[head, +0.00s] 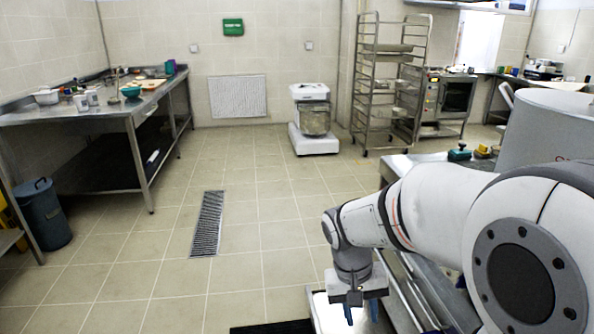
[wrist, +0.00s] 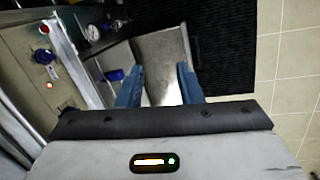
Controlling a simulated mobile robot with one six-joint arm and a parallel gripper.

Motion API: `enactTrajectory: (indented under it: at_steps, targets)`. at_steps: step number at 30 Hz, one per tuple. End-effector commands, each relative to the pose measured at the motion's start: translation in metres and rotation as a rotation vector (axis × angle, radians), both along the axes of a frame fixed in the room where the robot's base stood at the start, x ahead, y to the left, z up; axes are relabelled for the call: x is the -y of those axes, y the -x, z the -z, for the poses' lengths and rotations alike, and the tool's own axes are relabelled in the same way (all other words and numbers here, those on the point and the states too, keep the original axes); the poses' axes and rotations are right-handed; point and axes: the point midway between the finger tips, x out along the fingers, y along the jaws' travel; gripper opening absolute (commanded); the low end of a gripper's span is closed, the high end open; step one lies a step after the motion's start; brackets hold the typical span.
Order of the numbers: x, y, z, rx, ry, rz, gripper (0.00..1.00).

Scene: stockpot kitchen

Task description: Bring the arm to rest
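My white arm reaches in from the right side of the head view and bends down at the wrist. My gripper (head: 360,312) points down at the bottom of that view, over a metal surface. In the wrist view my gripper (wrist: 160,90) shows two blue fingers standing apart with a clear gap between them. Nothing is held between the fingers. Below the gap lies a bare grey metal tray or surface (wrist: 162,50), apart from the fingertips.
A steel counter (head: 408,160) with a large pot (head: 545,125) stands close on the right. A dark mat (head: 270,327) lies on the floor. A rack trolley (head: 388,90), a mixer (head: 314,118) and a left worktable (head: 125,112) stand farther off. The middle floor is clear.

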Motion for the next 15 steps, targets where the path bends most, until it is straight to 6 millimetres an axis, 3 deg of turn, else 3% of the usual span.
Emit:
enactTrajectory:
  at_steps: [1, 6, 10, 15]
  targets:
    - [0.006, 0.012, -0.034, 0.037, -0.032, 0.002, 0.33]
    - [0.017, 0.046, -0.093, 0.152, -0.124, -0.019, 0.33]
    - [0.022, 0.068, -0.123, 0.231, -0.169, -0.037, 0.33]
    - [0.025, 0.084, -0.140, 0.297, -0.197, -0.053, 0.33]
